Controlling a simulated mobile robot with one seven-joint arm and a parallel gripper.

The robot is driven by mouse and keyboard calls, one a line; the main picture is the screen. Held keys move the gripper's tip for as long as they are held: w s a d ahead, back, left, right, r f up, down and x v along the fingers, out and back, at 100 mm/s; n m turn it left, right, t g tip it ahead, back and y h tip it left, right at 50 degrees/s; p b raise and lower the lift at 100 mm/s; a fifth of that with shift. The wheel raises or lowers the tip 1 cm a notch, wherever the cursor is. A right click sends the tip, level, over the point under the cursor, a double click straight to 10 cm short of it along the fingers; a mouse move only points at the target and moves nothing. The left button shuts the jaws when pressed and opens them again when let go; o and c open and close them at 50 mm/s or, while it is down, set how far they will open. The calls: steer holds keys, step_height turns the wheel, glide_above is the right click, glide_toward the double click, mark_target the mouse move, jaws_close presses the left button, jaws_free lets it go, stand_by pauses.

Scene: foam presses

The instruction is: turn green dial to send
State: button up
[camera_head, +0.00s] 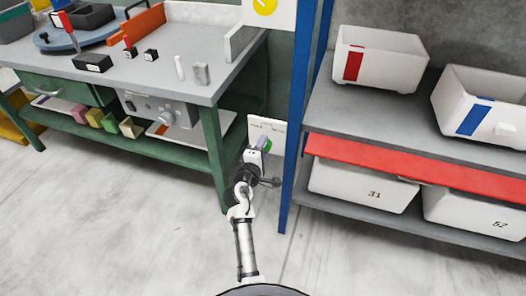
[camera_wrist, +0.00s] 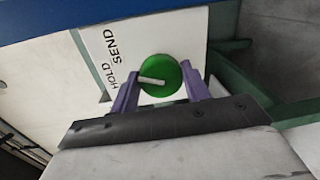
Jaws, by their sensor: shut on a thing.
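The green dial (camera_wrist: 161,72) is round with a white pointer line and sits on a white panel (camera_wrist: 97,38) printed with SEND and HOLD. The pointer runs to the left in the wrist view, with its end near the word HOLD. My gripper (camera_wrist: 160,80) has one purple finger on each side of the dial and is shut on it. In the head view the white panel (camera_head: 276,125) stands between the workbench and the blue post.
The green-legged workbench (camera_head: 215,85) is close on the left, with a grey control box (camera_head: 158,108) under it. The blue post (camera_head: 300,110) and the shelf rack with white bins (camera_head: 380,58) are close on the right. The floor (camera_head: 130,220) in front is clear.

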steer(key=m+b, duration=0.1)
steer(key=m, duration=0.1)
steer(key=m+b, duration=0.2)
steer(key=shift+d+f+m+y, duration=0.1)
steer(key=shift+f+m+y, duration=0.1)
steer(key=shift+m+y, duration=0.2)
stand_by(0.4)
steer(key=o, duration=1)
steer(key=shift+r, duration=0.1)
steer(key=shift+c, duration=0.2)
steer(key=b+v, duration=0.1)
steer(key=v, duration=1.3)
